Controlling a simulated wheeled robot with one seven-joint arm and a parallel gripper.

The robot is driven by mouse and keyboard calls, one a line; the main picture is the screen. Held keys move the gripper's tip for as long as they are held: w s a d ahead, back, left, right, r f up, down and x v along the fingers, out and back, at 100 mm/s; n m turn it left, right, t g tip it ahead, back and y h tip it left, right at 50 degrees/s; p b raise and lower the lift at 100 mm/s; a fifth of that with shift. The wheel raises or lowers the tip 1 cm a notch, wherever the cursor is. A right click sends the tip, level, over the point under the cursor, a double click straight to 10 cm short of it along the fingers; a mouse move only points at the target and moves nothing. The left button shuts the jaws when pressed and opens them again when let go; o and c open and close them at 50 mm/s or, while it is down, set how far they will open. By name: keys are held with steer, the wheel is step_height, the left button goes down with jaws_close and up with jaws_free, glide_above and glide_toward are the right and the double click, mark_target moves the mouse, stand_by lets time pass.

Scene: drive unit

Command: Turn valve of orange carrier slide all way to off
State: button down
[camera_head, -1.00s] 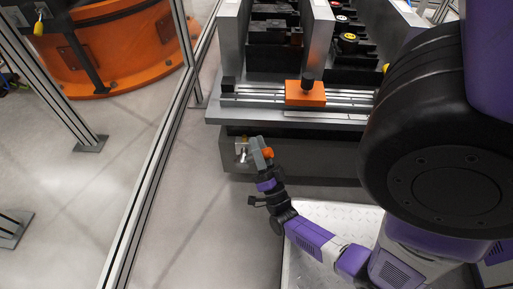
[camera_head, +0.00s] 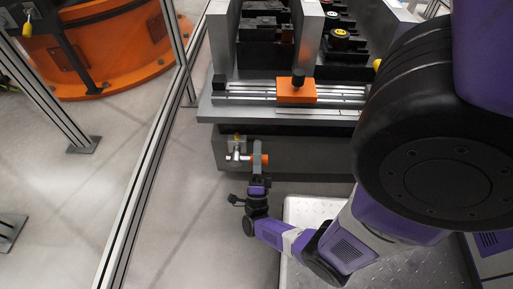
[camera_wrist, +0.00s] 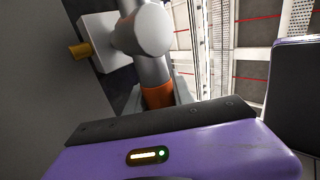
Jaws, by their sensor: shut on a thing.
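The orange carrier slide (camera_head: 296,91) sits on a silver rail, with a black knob on top. Below it, on the dark front face, is a small metal valve (camera_head: 236,156) with a brass fitting. My gripper (camera_head: 258,150) is at the valve's right end, its grey fingers shut on the orange valve handle (camera_head: 265,160). In the wrist view, the valve's grey cylinder (camera_wrist: 146,30) and white block stand beyond my purple gripper body, with the orange handle part (camera_wrist: 158,96) just above the gripper's dark edge. The fingertips are hidden there, and the handle's exact angle is unclear.
A metal-framed fence (camera_head: 150,150) stands on the left, with a large orange round base (camera_head: 115,50) behind it. Open floor lies between the fence and the valve. The dark front face of the machine (camera_head: 310,153) is close behind my gripper.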

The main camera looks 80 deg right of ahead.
steer(key=shift+s+f+m+g, duration=0.1)
steer(key=shift+f+m+g, duration=0.05)
steer(key=shift+m+g, duration=0.2)
steer(key=c, duration=1.1)
jaws_free()
steer(key=shift+v, duration=2.35)
steer(key=shift+s+a+f, duration=0.1)
steer(key=shift+s+a, duration=0.05)
steer(key=shift+a, duration=2.85)
steer(key=shift+s+a, duration=0.2)
steer(key=shift+a, duration=2.8)
